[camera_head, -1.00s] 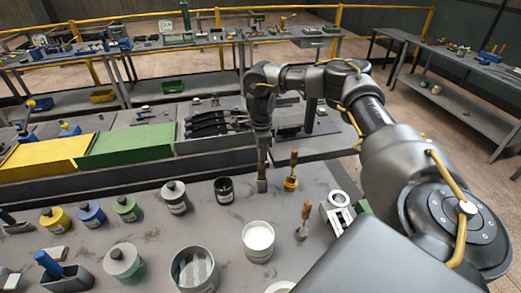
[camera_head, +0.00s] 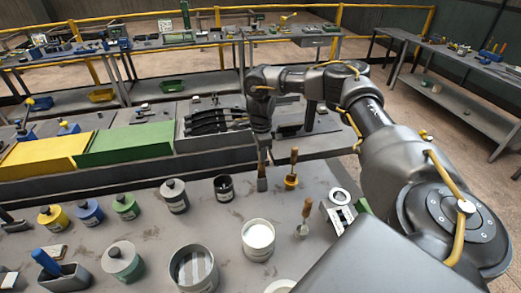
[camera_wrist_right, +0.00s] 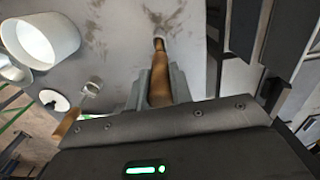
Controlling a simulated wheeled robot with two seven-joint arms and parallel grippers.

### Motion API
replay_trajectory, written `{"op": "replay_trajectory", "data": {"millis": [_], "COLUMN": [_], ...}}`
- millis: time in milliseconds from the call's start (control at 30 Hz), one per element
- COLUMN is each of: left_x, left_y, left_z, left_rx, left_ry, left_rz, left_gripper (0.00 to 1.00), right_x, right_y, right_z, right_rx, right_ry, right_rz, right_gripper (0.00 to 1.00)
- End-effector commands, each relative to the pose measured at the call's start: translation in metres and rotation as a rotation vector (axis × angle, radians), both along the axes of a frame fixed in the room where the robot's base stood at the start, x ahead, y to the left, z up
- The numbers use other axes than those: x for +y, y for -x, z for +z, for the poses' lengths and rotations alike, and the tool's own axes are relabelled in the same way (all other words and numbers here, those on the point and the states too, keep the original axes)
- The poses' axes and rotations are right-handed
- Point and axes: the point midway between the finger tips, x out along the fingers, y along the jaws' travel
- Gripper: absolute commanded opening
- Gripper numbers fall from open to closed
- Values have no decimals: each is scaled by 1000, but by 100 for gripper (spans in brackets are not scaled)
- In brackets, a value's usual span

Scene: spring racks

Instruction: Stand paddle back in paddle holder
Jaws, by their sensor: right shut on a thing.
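The paddle (camera_head: 262,172) has a brown wooden handle and a dark lower end. My right gripper (camera_head: 263,151) is shut on its handle, above the back part of the grey bench. The paddle looks roughly upright. In the right wrist view the handle (camera_wrist_right: 159,85) lies between the fingers, its far part toward the bench top. I cannot tell whether its lower end touches the bench. No holder can be surely named as the paddle holder. My left gripper is out of view.
A dark tin (camera_head: 224,189) stands left of the paddle. A white pot (camera_head: 258,240) and a grey pot (camera_head: 193,269) stand nearer. A grey metal fixture (camera_head: 339,212) is at the right. Green (camera_head: 125,143) and yellow boxes line the back left. Some bench top between is clear.

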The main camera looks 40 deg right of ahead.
Motion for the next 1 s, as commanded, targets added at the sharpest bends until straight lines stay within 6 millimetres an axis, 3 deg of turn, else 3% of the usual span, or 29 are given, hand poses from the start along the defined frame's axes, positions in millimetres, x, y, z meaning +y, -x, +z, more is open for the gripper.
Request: {"op": "replay_trajectory", "data": {"millis": [400,433,600,800,967,1000], "left_x": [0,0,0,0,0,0], "left_y": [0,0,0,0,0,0], "left_z": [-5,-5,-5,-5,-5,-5], "left_rx": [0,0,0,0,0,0], "left_ry": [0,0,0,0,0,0], "left_rz": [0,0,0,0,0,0], "left_gripper": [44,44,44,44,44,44], "right_x": [0,0,0,0,0,0], "right_y": [0,0,0,0,0,0], "right_z": [-9,-8,-8,-8,-8,-8], "right_rx": [0,-1,0,0,0,0], "right_ry": [0,0,0,0,0,0], "right_rz": [0,0,0,0,0,0], "right_gripper": [0,26,47,49,69,69]}}
